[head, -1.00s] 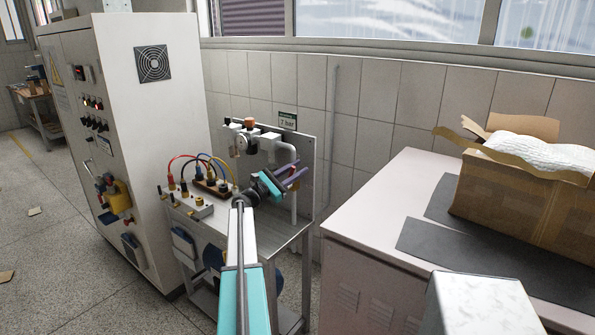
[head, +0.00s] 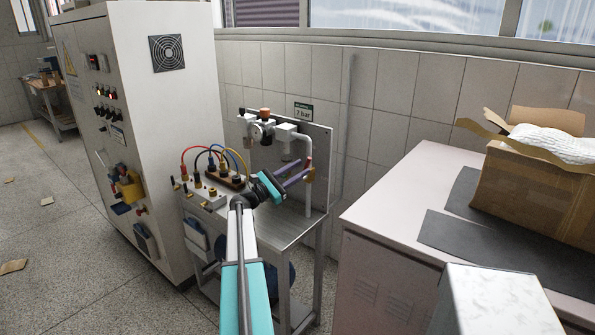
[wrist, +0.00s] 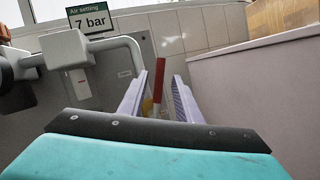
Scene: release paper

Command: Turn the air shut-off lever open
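The shut-off lever (wrist: 158,82) has a red grip and a paler lower part. It stands nearly upright in the wrist view, beside the grey pipe (wrist: 125,44). My gripper (wrist: 159,88) is open, with one purple finger on each side of the lever and visible gaps between. In the head view my gripper (head: 304,170) reaches over the metal bench to the pipe (head: 308,195). A brownish fitting (head: 310,176) shows at the fingertips there; the lever itself is hard to make out. The lever's base is hidden behind my gripper in the wrist view.
A sign reading 7 bar (head: 303,110) is on the back panel. Coloured hoses (head: 210,160) stand left on the bench (head: 285,232). A white cabinet (head: 165,110) is at left. A pale worktop (head: 400,195) with a cardboard box (head: 530,190) is at right.

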